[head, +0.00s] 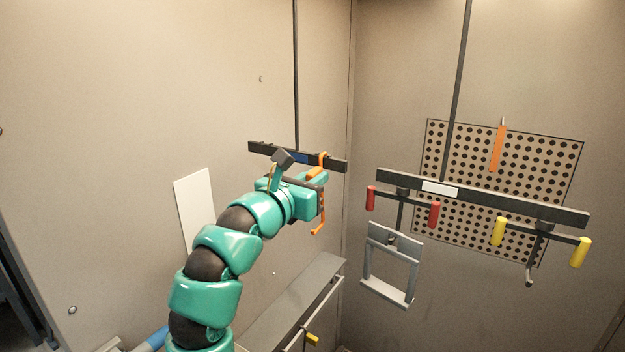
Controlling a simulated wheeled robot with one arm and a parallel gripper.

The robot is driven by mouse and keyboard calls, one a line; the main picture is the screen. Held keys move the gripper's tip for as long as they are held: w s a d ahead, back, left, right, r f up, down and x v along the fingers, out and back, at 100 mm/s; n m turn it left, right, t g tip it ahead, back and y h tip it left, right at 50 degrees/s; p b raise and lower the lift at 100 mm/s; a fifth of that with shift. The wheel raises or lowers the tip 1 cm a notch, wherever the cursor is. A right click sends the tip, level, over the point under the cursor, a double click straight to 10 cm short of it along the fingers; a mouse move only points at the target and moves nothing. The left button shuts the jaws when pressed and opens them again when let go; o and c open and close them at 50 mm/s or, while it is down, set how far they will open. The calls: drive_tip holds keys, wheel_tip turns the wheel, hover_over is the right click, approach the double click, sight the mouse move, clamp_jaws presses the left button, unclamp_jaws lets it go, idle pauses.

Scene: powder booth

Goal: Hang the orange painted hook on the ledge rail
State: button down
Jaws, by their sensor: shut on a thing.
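The orange painted hook (322,199) is upright in my gripper (318,190), with its upper curl showing above the fingers and its lower curl below. My gripper is shut on its middle part and partly hides it. A dark rail (336,164) with a blue label hangs from a thin rod just behind and above my gripper. The hook's upper curl overlaps this rail in the head view. I cannot tell whether it is over the rail, touching it or in front of it. No marking tells which rail is the ledge rail.
A second dark rail (510,202) with a white label hangs at the right. Red handles (434,214), yellow handles (499,231) and a grey frame (389,263) hang below it. Behind it are a perforated panel (470,146) and an orange strip (497,150). A grey ledge (297,300) lies below.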

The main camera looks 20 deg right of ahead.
sight(319, 156)
drive_tip(key=shift+r, duration=0.15)
drive_tip(key=shift+s+a+r, duration=0.1)
drive_tip(key=shift+a+r, duration=0.1)
drive_tip(key=shift+r, duration=1.6)
drive_tip(key=b+v, duration=0.5)
drive_tip(key=v, duration=0.4)
drive_tip(key=shift+s+f, duration=0.1)
